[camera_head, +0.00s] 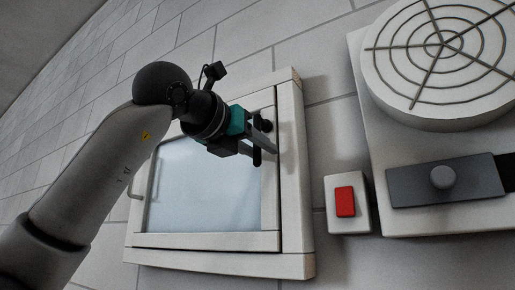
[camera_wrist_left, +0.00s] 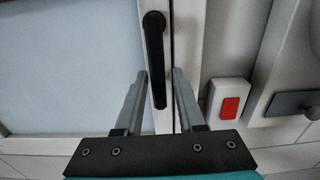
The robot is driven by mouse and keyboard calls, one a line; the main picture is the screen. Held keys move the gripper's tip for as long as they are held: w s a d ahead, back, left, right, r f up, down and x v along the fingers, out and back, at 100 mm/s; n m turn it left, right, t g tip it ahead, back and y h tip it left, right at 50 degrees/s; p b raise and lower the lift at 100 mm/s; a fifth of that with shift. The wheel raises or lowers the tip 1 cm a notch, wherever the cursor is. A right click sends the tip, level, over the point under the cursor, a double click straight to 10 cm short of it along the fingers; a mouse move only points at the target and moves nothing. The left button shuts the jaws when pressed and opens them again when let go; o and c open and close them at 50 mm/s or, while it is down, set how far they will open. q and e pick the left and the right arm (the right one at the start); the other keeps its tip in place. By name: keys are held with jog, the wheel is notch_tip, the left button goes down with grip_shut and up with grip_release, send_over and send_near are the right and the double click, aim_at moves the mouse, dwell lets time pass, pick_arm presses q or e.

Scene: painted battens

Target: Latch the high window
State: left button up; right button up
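The window (camera_head: 205,185) has a pale pane in a white sash, set in a white frame (camera_head: 292,170) on the wall. The sash appears to lie in its frame; a thin dark seam shows along its right side. A black latch handle (camera_wrist_left: 155,55) is on the sash's right stile and hangs nearly straight down; its pivot end (camera_head: 265,126) shows in the head view. My left gripper (camera_head: 266,150) is at the handle. In the left wrist view its two fingers (camera_wrist_left: 160,95) are spread on either side of the handle's lower end, with visible gaps. My right gripper is out of view.
A white box with a red switch (camera_head: 345,201) is on the wall right of the window. Further right is a panel with a round fan grille (camera_head: 440,60) and a grey plate with a knob (camera_head: 443,178).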

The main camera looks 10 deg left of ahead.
pick_arm(q)
jog(key=shift+o, duration=0.7)
jog(key=b+v, duration=0.2)
jog(key=v, duration=1.3)
jog(key=shift+b, duration=0.35)
jog(key=shift+s+a, duration=0.1)
